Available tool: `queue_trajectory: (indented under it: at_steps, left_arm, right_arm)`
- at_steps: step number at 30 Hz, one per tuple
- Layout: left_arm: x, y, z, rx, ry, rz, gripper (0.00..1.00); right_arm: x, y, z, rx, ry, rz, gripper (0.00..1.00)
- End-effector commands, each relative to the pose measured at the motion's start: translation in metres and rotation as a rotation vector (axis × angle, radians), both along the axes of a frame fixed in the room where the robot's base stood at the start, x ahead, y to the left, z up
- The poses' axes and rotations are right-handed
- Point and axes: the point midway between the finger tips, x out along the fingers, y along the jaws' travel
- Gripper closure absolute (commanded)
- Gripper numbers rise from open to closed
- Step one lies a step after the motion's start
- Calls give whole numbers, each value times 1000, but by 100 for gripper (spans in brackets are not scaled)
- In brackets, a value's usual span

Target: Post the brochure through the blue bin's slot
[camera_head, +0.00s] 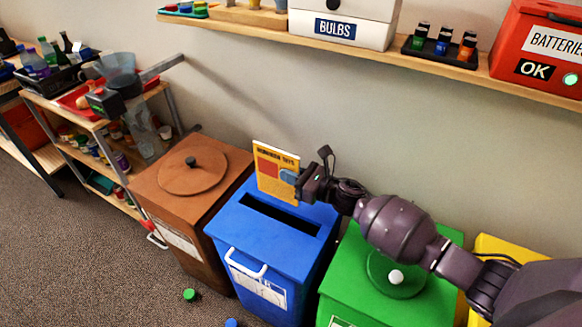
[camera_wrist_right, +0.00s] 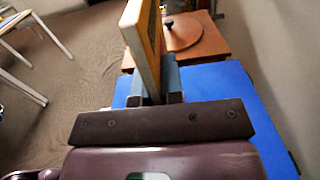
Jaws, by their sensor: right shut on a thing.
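The brochure (camera_head: 272,172) is yellow-orange with a printed cover and stands upright above the back of the blue bin's lid. My right gripper (camera_head: 294,178) is shut on its right edge. In the right wrist view the brochure (camera_wrist_right: 146,40) shows nearly edge-on between the fingers (camera_wrist_right: 160,92). The blue bin (camera_head: 262,250) has a dark slot (camera_head: 282,215) across its lid and a white handle on its front. The brochure is behind and left of the slot, apart from it. The bin's blue lid (camera_wrist_right: 215,88) lies below my gripper in the wrist view. My left gripper is not seen.
A brown bin (camera_head: 178,215) with a round lid stands left of the blue bin, a green bin (camera_head: 350,270) right, under my right arm. A wall shelf (camera_head: 270,22) holds a bulbs box and a red batteries box. Small green (camera_head: 189,295) and blue caps lie on the floor.

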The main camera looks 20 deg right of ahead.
Motion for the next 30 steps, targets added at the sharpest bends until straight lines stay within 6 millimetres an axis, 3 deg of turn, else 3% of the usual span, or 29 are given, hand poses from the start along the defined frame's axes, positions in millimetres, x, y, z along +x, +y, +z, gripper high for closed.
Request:
queue_trajectory:
  at_steps: [11,22,30]
  left_arm:
    - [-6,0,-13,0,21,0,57]
    - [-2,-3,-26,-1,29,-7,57]
    - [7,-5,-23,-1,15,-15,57]
  right_arm:
    - [-3,3,-14,2,3,26,100]
    - [-4,3,-49,1,6,25,100]
    - [-3,3,-57,1,1,24,100]
